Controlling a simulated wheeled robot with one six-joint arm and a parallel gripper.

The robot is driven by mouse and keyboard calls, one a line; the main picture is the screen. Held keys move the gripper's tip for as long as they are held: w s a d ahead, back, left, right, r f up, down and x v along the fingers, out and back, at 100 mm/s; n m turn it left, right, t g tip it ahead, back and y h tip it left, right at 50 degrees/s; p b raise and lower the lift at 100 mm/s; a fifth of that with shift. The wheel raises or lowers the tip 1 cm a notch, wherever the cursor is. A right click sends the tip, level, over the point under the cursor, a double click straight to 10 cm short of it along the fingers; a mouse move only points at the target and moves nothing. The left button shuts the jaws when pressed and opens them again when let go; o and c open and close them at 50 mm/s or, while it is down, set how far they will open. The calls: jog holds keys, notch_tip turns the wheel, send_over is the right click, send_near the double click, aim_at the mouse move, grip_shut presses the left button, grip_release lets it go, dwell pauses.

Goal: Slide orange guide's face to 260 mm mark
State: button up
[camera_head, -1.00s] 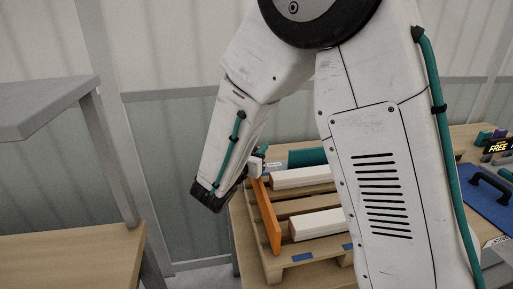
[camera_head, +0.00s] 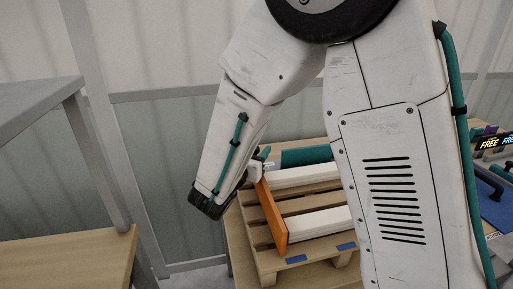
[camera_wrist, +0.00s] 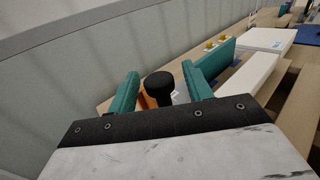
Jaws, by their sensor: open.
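The orange guide (camera_head: 273,215) is a thin upright plate along the left end of the pallet in the head view. In the wrist view only a small part of the orange guide (camera_wrist: 146,101) shows, behind a black round knob (camera_wrist: 158,84). My gripper (camera_wrist: 160,72) has two teal fingers spread apart, with the knob between them and a visible gap on each side. In the head view my forearm hides most of the gripper, beside the guide's far end. A small white piece (camera_wrist: 181,95) lies right of the knob. No 260 mm mark can be read.
Long white blocks (camera_head: 318,222) lie on the wooden pallet (camera_head: 268,262), right of the guide. A teal block (camera_head: 306,156) stands at its back. A grey shelf and wooden bench (camera_head: 65,260) are at left. A blue mat (camera_head: 495,208) lies at right.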

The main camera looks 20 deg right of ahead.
jog(key=v, duration=0.6)
jog(key=s+d+r+m+g+y, duration=0.1)
jog(key=s+d+r+m+g, duration=0.2)
jog(key=s+d+m+g, duration=0.4)
jog(key=s+d+r+m+g, duration=0.3)
jog(key=s+d+m+g, duration=0.2)
jog(key=s+d+m, duration=0.25)
jog(key=s+a+m+y, duration=0.3)
jog(key=s+m+y, duration=0.3)
jog(key=s+a+m+y, duration=0.2)
jog(key=s+m+y, duration=0.3)
jog(key=s+m, duration=0.1)
jog(key=shift+s+a+t+y, duration=0.3)
jog(key=shift+s+a+y, duration=0.1)
jog(key=shift+s, duration=0.1)
